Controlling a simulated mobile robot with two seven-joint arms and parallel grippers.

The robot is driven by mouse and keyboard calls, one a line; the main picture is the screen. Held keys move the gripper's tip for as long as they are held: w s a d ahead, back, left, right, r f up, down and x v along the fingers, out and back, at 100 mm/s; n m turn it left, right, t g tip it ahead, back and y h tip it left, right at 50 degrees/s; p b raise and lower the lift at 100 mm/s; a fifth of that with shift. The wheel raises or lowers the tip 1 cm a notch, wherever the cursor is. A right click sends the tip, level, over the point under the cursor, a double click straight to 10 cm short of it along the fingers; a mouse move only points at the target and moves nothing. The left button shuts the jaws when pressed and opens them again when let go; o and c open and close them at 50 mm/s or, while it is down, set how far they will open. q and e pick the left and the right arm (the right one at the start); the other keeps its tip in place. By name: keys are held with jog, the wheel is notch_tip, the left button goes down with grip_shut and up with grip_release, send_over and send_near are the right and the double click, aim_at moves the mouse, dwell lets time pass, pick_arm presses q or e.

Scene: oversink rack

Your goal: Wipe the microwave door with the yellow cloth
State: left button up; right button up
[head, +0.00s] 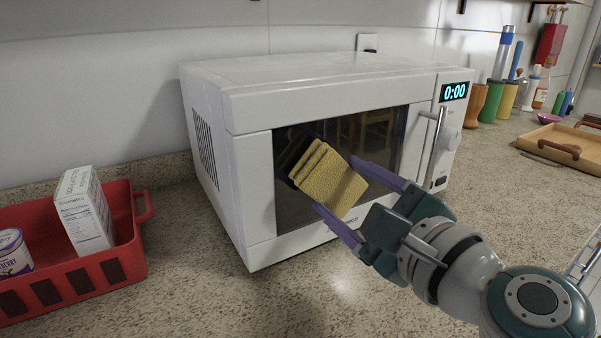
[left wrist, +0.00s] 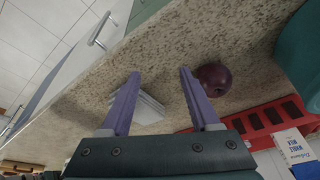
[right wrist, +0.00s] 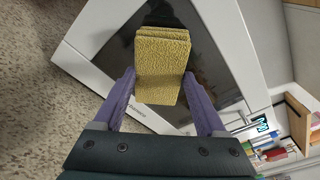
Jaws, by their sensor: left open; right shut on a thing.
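The white microwave (head: 290,91) stands on the counter with its door shut. Its dark glass door (head: 388,149) faces me, with the handle (head: 434,147) at the right. My right gripper (head: 343,188) is shut on the folded yellow cloth (head: 330,181) in front of the door glass. The cloth is tilted, and its far edge is at or very near the glass; I cannot tell whether it touches. The right wrist view shows the cloth (right wrist: 161,70) between both purple fingers, with the dark door behind it. My left gripper (left wrist: 157,97) is open and empty above the counter.
A red basket (head: 122,227) with a white carton (head: 85,212) and a jar (head: 13,253) stands left of the microwave. The left wrist view shows a dark round object (left wrist: 214,79) and a pale stacked item (left wrist: 149,108) on the counter. A wooden tray (head: 565,146) lies at the right.

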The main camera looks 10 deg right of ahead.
jog(key=shift+d+f+v, duration=0.1)
jog(key=shift+d+v, duration=0.05)
jog(key=shift+v, duration=1.2)
jog(key=shift+d+f+v, duration=0.15)
jog(key=shift+v, duration=1.2)
jog(key=shift+v, duration=1.45)
jog(key=shift+d+f, duration=0.1)
